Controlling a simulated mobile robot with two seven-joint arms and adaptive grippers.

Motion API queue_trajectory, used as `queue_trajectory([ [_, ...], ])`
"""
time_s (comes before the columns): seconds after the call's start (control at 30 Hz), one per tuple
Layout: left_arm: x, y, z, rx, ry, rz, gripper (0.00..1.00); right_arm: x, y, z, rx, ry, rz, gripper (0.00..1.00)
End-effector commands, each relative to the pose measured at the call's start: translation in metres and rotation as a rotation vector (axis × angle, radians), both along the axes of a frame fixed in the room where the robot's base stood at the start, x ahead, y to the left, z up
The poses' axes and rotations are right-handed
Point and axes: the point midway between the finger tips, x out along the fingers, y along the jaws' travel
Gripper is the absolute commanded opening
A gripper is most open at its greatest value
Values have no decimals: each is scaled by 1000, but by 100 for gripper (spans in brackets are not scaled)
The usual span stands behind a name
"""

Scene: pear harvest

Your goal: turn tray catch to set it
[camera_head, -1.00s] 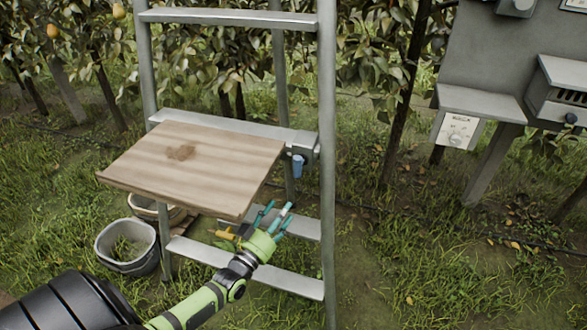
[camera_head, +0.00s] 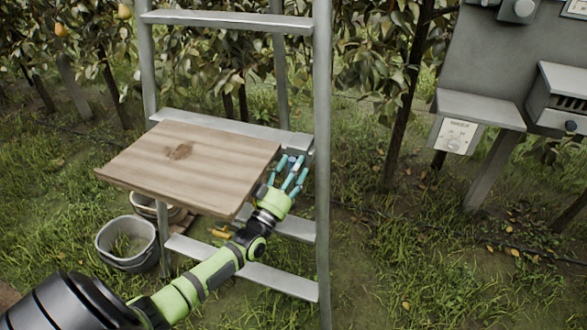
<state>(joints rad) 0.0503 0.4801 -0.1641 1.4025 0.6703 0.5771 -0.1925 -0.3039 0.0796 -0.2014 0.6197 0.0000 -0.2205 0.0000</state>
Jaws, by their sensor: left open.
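The wooden tray (camera_head: 190,165) is a flat board fixed to the metal ladder (camera_head: 322,200), level with a rung. The tray catch (camera_head: 292,160) is a small blue piece at the tray's right end, by the ladder's right rail; my fingers hide most of it. My left gripper (camera_head: 289,174) has green and teal fingers and is open, spread at the catch. I cannot tell whether the fingers touch it. My right gripper is not in view.
A grey bucket (camera_head: 128,245) stands on the grass below the tray, with a basket behind it. A grey panel stand (camera_head: 510,70) is on the right. Pear trees line the back. Grass right of the ladder is free.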

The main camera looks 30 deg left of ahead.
Motion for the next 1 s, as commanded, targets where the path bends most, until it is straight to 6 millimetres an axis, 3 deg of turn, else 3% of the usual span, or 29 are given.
queue_trajectory([
  [0.07,0,0,0,0,0,0,52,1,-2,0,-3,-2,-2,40],
  [0.2,0,0,0,0,0,0,0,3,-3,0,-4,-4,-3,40],
  [0.67,0,0,-1,-64,-15,0,0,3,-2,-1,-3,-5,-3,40],
  [1.0,0,0,0,-315,-75,1,0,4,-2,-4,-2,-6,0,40],
])
